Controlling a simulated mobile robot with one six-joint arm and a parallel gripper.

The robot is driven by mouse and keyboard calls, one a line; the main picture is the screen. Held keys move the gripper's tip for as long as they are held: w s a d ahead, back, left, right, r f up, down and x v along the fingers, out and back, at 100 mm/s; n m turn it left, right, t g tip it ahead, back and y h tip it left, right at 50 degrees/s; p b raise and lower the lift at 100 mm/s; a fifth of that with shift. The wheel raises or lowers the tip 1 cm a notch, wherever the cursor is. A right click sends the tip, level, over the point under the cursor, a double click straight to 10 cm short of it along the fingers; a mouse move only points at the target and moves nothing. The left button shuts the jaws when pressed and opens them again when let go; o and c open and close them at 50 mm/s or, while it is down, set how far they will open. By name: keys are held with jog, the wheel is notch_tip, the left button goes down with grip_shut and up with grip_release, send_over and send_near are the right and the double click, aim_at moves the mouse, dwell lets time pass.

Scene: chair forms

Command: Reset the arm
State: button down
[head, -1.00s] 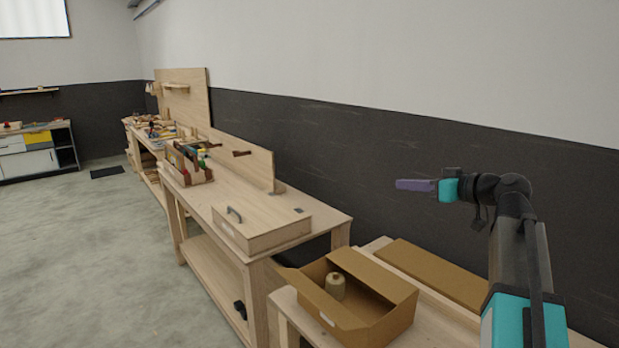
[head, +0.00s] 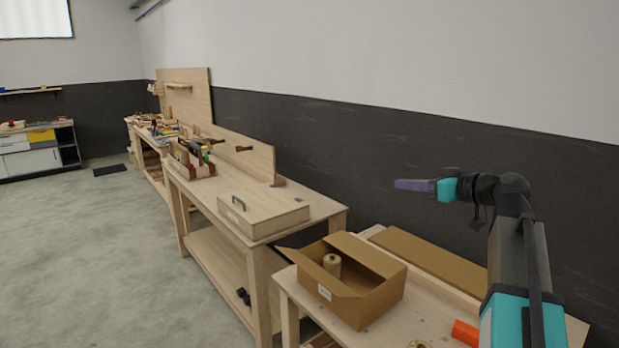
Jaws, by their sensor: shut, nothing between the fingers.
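My gripper (head: 412,185) is in the right half of the head view, at the end of my raised arm. Its purple fingers are shut with nothing between them and point left. It is in the air above the near table, in front of the dark lower wall, and appears to touch nothing.
An open cardboard box (head: 370,300) with a beige spool (head: 332,264) stands on the near table (head: 425,312). An orange object (head: 465,332) lies by my arm. A workbench (head: 323,205) with a wooden case (head: 262,222) and a toolbox (head: 192,170) stands beyond. The floor at left is clear.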

jog(key=s+a+f+m+g+h, duration=0.2)
jog(key=a+f, duration=0.1)
jog(key=f, duration=1.1)
jog(key=s+a+f+m+g+h, duration=0.1)
jog(key=s+a+f+g, duration=0.2)
jog(key=f, duration=1.2)
jog(key=s+a+f+m+g+h, duration=0.2)
jog(key=f, duration=1.2)
jog(key=s+f+g+h+b, duration=0.1)
jog(key=s+f+g+b, duration=0.2)
jog(key=s+f, duration=1)
jog(key=s+f+m+g+h+b, duration=0.1)
jog(key=s+f+b, duration=0.6)
jog(key=s+f, duration=0.7)
jog(key=s+f+g+h+b, duration=0.2)
jog(key=s+f+g+b, duration=0.3)
jog(key=s+f, duration=0.8)
notch_tip(320, 180, down, 12)
jog(key=shift+s+a+f+m+g+h, duration=0.2)
jog(key=shift+a+m+g+h, duration=0.1)
jog(key=shift+g+h, duration=0.15)
